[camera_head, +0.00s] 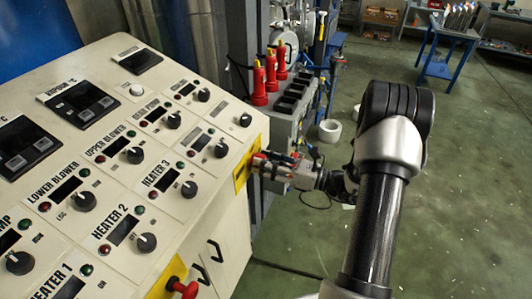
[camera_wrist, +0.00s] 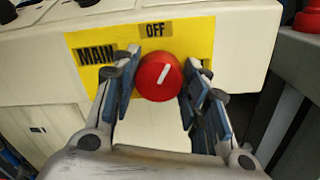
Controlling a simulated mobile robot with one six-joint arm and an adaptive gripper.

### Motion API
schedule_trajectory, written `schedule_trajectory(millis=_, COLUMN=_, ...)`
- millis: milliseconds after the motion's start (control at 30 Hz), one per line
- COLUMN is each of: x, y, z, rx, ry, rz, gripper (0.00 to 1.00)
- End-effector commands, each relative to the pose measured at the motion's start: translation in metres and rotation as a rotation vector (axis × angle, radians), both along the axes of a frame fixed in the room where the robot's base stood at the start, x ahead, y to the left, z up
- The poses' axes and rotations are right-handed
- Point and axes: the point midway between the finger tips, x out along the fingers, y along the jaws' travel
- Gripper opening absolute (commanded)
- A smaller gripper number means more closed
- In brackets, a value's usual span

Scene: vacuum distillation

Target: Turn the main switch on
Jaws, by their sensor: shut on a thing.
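The main switch (camera_wrist: 158,78) is a round red knob with a white line on a yellow plate (camera_wrist: 88,40) marked MAIN and OFF. The white line tilts slightly right of upright, its upper end towards the OFF label (camera_wrist: 156,30). My gripper (camera_wrist: 160,84) has one blue-padded finger on each side of the knob and is shut on it. In the head view my gripper (camera_head: 268,167) is at the right end of the control panel, against the yellow plate (camera_head: 241,172). The knob is largely hidden there by the fingers.
The sloping control panel (camera_head: 125,150) carries several black knobs and displays. A red button (camera_head: 183,288) sticks out on its front at the bottom. Red-handled parts (camera_head: 271,75) stand on a grey unit behind my gripper. The green floor (camera_head: 470,180) at right is clear.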

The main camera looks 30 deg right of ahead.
Motion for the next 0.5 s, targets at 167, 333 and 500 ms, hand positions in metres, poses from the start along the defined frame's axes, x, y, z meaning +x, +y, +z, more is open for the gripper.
schedule_trajectory(millis=167, x=0.0001, y=-0.0002, z=0.0035, rx=0.134, ry=0.106, rz=0.0, gripper=0.17)
schedule_trajectory(millis=333, x=0.0002, y=-0.0004, z=0.0025, rx=0.261, ry=0.205, rz=0.0, gripper=0.17)
schedule_trajectory(millis=500, x=0.0001, y=-0.0002, z=0.0012, rx=0.39, ry=0.306, rz=0.001, gripper=0.17)
